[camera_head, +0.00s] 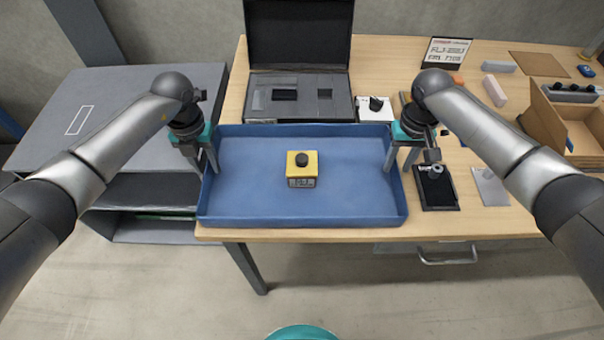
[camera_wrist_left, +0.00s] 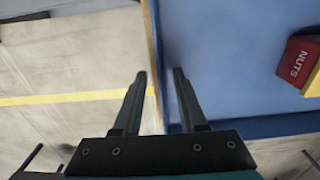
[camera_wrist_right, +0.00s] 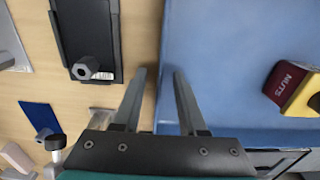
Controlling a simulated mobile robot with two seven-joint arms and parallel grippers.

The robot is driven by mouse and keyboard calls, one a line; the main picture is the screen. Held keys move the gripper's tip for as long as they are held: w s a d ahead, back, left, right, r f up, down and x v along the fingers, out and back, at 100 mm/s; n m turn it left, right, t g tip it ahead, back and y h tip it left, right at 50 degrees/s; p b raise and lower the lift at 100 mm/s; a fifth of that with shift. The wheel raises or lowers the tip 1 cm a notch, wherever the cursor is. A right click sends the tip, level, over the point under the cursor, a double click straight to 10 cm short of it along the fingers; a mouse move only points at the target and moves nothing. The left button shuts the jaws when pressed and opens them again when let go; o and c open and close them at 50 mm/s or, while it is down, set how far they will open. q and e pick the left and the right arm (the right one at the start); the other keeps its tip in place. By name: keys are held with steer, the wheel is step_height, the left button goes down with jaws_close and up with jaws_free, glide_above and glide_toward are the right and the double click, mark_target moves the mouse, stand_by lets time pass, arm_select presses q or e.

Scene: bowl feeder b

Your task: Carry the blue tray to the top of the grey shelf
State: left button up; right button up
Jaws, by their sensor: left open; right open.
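The blue tray (camera_head: 248,185) lies on the wooden table at its front left. A yellow box with a black knob (camera_head: 302,164) stands inside it; in the left wrist view its red side reads NUTS (camera_wrist_left: 298,62). The grey shelf (camera_head: 135,90) stands left of the table, its top bare except for a white outlined rectangle. My left gripper (camera_head: 207,172) is open at the tray's left wall, which runs between its fingers in the left wrist view (camera_wrist_left: 160,75). My right gripper (camera_head: 398,170) is open at the right wall, with that wall between its fingers in the right wrist view (camera_wrist_right: 160,75). Contact cannot be told.
An open black case (camera_head: 298,95) stands just behind the tray. A white box with a black knob (camera_head: 375,108) and a black device (camera_head: 436,187) are close to the tray's right side. A cardboard box (camera_head: 570,125) stands farther right. The shelf's lower compartment is open-fronted.

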arm_select(q)
steer(key=shift+f, duration=0.6)
arm_select(e)
steer(key=shift+f, duration=0.6)
arm_select(q)
steer(key=shift+c, duration=0.3)
arm_select(e)
steer(key=shift+c, duration=0.3)
arm_select(q)
jaws_close()
arm_select(e)
jaws_close()
arm_select(q)
steer(key=shift+r, duration=0.1)
arm_select(e)
steer(key=shift+r, duration=0.1)
